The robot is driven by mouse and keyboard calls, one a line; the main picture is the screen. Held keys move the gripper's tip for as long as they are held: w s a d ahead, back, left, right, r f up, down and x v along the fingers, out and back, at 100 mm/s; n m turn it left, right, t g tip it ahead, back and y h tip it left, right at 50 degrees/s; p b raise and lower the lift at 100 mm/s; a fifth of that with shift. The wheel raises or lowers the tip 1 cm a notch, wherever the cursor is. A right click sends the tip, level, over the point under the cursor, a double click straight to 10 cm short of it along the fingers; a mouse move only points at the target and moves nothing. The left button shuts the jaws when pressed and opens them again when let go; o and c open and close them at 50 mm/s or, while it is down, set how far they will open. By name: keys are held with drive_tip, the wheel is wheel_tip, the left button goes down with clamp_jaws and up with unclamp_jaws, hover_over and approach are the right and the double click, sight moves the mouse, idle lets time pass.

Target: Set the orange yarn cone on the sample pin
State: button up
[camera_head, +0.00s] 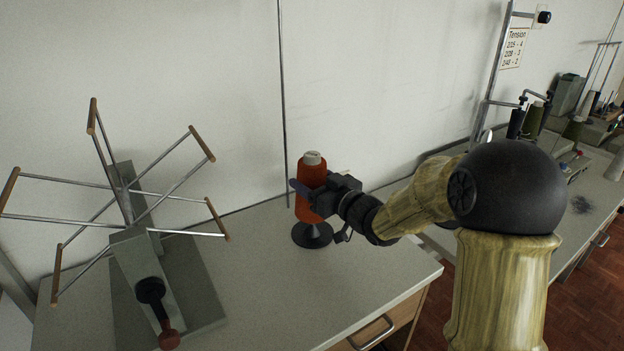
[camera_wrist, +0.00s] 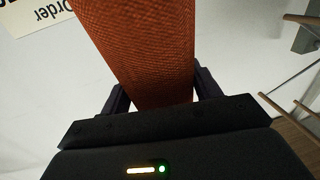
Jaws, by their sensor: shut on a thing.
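The orange yarn cone (camera_head: 312,172) stands upright with its pale tip at the top. My gripper (camera_head: 308,192) is shut on its side, coming from the right. In the wrist view the orange yarn cone (camera_wrist: 140,45) fills the space between my two dark fingers (camera_wrist: 158,95). A black flared stand with a round foot (camera_head: 312,236) is on the table directly under the cone; I take it for the sample pin's base. The cone's lower end is at the top of this stand, and I cannot tell whether it rests on it. Any pin shaft is hidden.
A yarn winder with wooden-tipped arms (camera_head: 128,195) stands at the left of the grey table (camera_head: 270,290). A thin upright rod (camera_head: 282,90) rises behind the cone. More cones and machinery stand on the right bench (camera_head: 590,190). A printed card (camera_wrist: 30,12) shows in the wrist view.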

drive_tip(key=shift+f+b, duration=1.6)
drive_tip(key=shift+f, duration=0.6)
drive_tip(key=shift+f+b, duration=0.3)
drive_tip(key=shift+f, duration=0.1)
drive_tip(key=o, duration=1.2)
drive_tip(key=v, duration=1.7)
drive_tip(key=shift+s+d, duration=0.15)
drive_tip(key=shift+d, duration=0.1)
